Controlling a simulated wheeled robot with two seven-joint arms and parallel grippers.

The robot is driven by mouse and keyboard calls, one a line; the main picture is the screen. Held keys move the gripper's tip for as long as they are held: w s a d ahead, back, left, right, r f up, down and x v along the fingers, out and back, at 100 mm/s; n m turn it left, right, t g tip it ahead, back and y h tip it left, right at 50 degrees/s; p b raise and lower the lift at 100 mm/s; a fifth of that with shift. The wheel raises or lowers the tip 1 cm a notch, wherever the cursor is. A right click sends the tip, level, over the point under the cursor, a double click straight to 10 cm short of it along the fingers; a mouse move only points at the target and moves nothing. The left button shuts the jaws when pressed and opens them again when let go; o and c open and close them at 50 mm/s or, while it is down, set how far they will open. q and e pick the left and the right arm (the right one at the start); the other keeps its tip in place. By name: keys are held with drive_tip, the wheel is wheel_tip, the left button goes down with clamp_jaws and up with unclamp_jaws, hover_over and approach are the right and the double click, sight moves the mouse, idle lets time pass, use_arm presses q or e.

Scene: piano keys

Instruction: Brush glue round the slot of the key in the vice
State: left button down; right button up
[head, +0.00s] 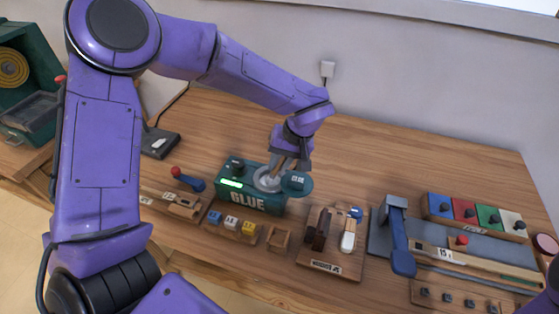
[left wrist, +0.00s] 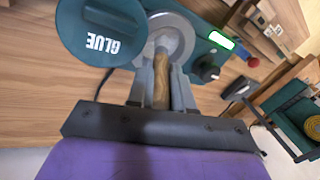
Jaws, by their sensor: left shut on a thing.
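My left gripper (head: 288,160) is over the green glue pot unit (head: 252,201), shut on the wooden handle of the brush (left wrist: 161,82). The handle points down into the round metal pot opening (left wrist: 172,38); the bristles are hidden. The pot's round green lid (head: 295,183) is swung aside to the right in the head view. A pale wooden key (head: 445,254) with a number tag lies at the right of the bench, beside a blue clamp arm (head: 398,235) on a grey plate. Its slot is too small to make out. My right gripper is not in view.
A board with dark and white pieces (head: 331,256) stands between pot and clamp. Small numbered blocks (head: 232,223) sit in front of the pot. Red, blue, green and white pads (head: 476,214) lie at the back right. A red-knobbed blue lever (head: 188,180) stands left. The bench behind is clear.

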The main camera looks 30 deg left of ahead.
use_arm(q)
drive_tip(key=shift+s+f+p, duration=0.1)
drive_tip(key=shift+p, duration=0.35)
idle(1.3)
wheel_tip(320, 180, up, 7)
drive_tip(key=p, duration=1)
idle(0.4)
